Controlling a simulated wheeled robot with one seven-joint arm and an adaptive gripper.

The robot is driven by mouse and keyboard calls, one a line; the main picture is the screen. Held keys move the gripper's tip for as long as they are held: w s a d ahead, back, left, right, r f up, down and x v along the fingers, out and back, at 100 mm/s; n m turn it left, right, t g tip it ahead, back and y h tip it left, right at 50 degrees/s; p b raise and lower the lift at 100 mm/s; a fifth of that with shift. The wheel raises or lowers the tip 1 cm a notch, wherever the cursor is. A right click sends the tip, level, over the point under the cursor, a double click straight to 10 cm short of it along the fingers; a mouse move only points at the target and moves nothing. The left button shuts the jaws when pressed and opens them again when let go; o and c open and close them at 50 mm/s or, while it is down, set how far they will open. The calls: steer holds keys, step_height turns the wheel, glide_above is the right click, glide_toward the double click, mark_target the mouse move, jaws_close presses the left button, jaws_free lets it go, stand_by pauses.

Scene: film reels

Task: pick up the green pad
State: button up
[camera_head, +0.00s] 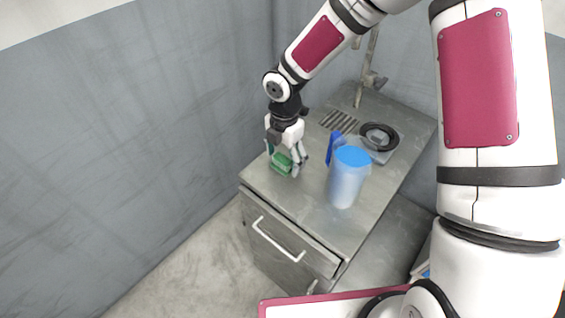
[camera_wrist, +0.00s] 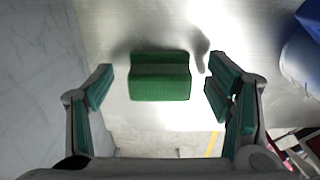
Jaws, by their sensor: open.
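The green pad (camera_wrist: 160,77) is a small block with a step along its length, lying on the grey metal counter. In the head view the green pad (camera_head: 281,163) is near the counter's left front edge, partly hidden by my gripper (camera_head: 284,160). My gripper is right over it, pointing down. In the wrist view my gripper (camera_wrist: 160,88) is open, with one finger to the left of the pad and one to the right. There are gaps on both sides, and neither finger touches the pad.
A clear pitcher with a blue lid (camera_head: 346,178) stands to the right of my gripper. A wall is close on the left. A drawer with a white handle (camera_head: 278,241) is below.

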mark_target(284, 157)
steer(key=shift+f, duration=0.35)
steer(key=c, duration=1.3)
step_height(284, 157, up, 10)
steer(key=shift+r+p, duration=0.1)
steer(key=shift+p, duration=0.2)
